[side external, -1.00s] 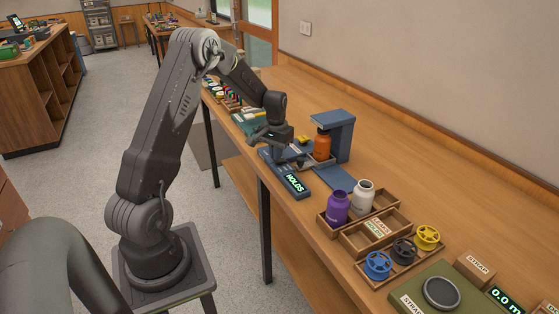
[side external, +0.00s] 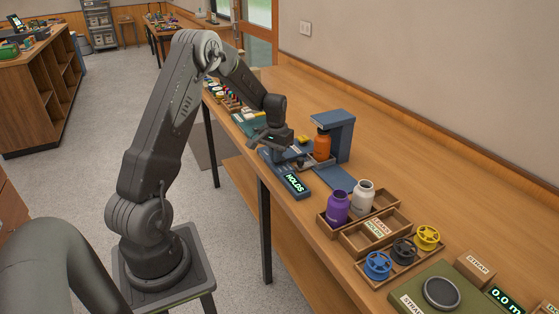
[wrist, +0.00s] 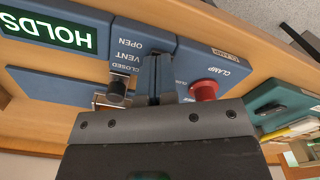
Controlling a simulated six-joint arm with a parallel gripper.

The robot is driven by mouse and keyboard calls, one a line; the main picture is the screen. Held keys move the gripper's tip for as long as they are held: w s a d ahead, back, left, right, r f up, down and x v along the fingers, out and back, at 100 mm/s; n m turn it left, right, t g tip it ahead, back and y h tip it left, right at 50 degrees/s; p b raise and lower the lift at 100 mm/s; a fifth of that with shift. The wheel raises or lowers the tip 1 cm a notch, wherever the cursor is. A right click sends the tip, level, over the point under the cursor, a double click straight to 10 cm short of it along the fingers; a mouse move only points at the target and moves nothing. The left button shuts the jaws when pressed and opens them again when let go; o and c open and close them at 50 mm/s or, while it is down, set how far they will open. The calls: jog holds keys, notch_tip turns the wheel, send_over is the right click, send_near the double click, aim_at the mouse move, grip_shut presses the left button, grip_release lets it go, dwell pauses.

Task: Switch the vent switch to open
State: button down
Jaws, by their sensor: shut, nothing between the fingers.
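The vent switch (wrist: 117,88) is a black knob on a blue panel with the labels OPEN, VENT and CLOSED, printed upside down in the wrist view. The knob stands near the CLOSED label, on the side away from OPEN. My gripper (wrist: 160,78) is shut and empty, with its fingers just right of the knob; I cannot tell whether they touch it. In the side view, my gripper (side external: 277,153) is low over the blue test station, and the switch is small and partly hidden there.
A red CLAMP button (wrist: 204,90) is close on the fingers' right. The HOLDS display (side external: 295,183) is at the station's front. An orange bottle (side external: 322,147) stands under the blue frame (side external: 343,140). Wooden trays with bottles and spools lie nearer the camera.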

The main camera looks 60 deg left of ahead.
jog(key=shift+r, duration=3.4)
jog(key=shift+d+r, duration=0.1)
jog(key=s+d+r+m+t+y, duration=0.1)
jog(key=s+d+r, duration=0.1)
jog(key=d+r, duration=0.55)
jog(key=s+d+r+m+t, duration=0.1)
jog(key=s+d+r+m, duration=0.3)
jog(key=d, duration=0.6)
jog(key=s+d+r+m+t+h, duration=0.1)
jog(key=s+d+r+t, duration=0.1)
jog(key=s+d, duration=1.1)
jog(key=shift+s+r+t, duration=0.25)
jog(key=shift+r+t, duration=0.15)
jog(key=shift+t, duration=0.4)
